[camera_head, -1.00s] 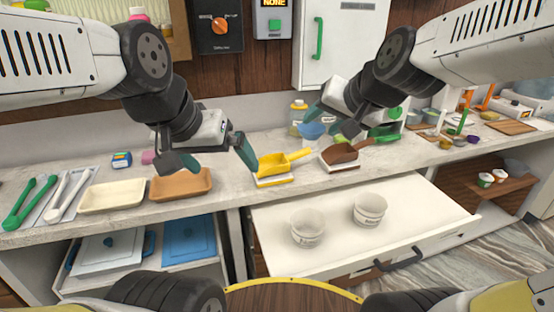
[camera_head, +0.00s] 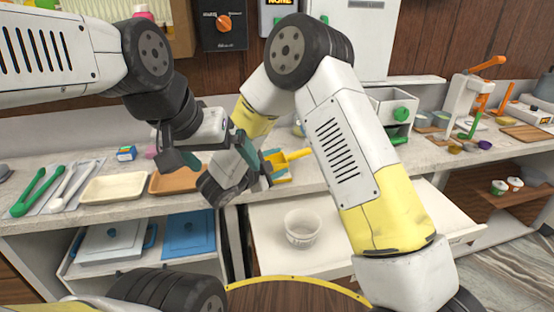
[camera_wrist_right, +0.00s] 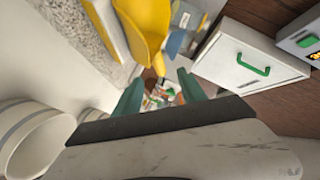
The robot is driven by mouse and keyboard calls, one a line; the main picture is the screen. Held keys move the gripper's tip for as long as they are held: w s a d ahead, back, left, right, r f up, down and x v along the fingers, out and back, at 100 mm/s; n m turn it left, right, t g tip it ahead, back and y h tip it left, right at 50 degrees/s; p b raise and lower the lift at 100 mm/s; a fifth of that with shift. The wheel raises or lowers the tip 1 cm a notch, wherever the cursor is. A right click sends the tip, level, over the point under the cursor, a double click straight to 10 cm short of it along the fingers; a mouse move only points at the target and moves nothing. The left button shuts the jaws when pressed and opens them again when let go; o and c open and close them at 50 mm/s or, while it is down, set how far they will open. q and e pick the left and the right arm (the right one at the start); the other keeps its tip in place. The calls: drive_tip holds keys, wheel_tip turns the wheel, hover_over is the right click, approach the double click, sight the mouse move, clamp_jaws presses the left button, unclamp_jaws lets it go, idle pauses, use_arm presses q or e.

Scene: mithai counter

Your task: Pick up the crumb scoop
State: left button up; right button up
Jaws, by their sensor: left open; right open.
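A yellow scoop (camera_head: 290,158) lies on the counter, its handle pointing right and partly hidden by my right arm. I cannot tell whether this or a brown scoop, now hidden behind my right arm, is the crumb scoop. My right gripper (camera_wrist_right: 160,82) is open and empty, left of the yellow scoop in the head view. My left gripper (camera_head: 208,155) is open and empty over the counter, close to my right wrist.
An open white drawer (camera_head: 262,245) below the counter holds a white tub (camera_head: 302,230). A tan tray (camera_head: 172,182), a cream tray (camera_head: 115,188) and green tongs (camera_head: 38,193) are on the left. A cabinet (camera_wrist_right: 247,60) stands beyond the scoop.

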sight(295, 156)
drive_tip(key=x, duration=1.1)
drive_tip(key=shift+w+d+f, duration=0.2)
drive_tip(key=shift+w, duration=0.1)
clamp_jaws()
